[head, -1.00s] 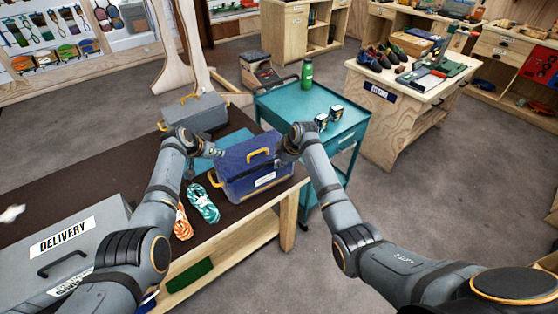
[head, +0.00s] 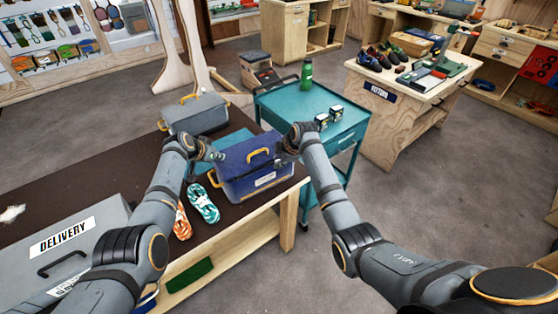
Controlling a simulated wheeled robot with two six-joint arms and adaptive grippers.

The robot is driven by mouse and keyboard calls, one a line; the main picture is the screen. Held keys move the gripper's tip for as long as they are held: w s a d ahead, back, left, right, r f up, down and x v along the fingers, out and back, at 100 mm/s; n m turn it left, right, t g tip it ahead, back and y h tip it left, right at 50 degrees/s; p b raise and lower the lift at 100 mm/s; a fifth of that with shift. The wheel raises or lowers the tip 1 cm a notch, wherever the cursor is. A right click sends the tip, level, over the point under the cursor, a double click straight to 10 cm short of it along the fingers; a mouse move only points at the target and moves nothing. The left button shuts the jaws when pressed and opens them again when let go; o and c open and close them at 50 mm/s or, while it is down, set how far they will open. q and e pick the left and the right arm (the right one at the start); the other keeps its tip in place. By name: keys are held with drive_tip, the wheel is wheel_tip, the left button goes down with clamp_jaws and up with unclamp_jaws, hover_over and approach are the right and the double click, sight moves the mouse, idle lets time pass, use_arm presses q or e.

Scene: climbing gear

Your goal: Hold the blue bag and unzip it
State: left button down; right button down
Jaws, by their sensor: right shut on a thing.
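The blue bag (head: 262,183) stands upright on the dark top of the wooden bench. My left gripper (head: 217,155) is beside the bag's upper left end. Its fingers are too small to tell open from shut, and I cannot tell whether it touches the bag. The zip cannot be made out.
Orange rope (head: 182,222) and teal rope (head: 203,203) lie left of the bag. A grey case (head: 196,117) stands behind, a grey delivery box (head: 70,243) at front left. A teal cart (head: 285,104) with a green bottle (head: 306,74) stands beyond the bench.

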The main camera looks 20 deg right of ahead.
idle(0.5)
use_arm(q)
wheel_tip(320, 180, up, 7)
idle(0.7)
use_arm(e)
drive_tip(key=c, duration=1.1)
unclamp_jaws()
drive_tip(key=v, duration=1.2)
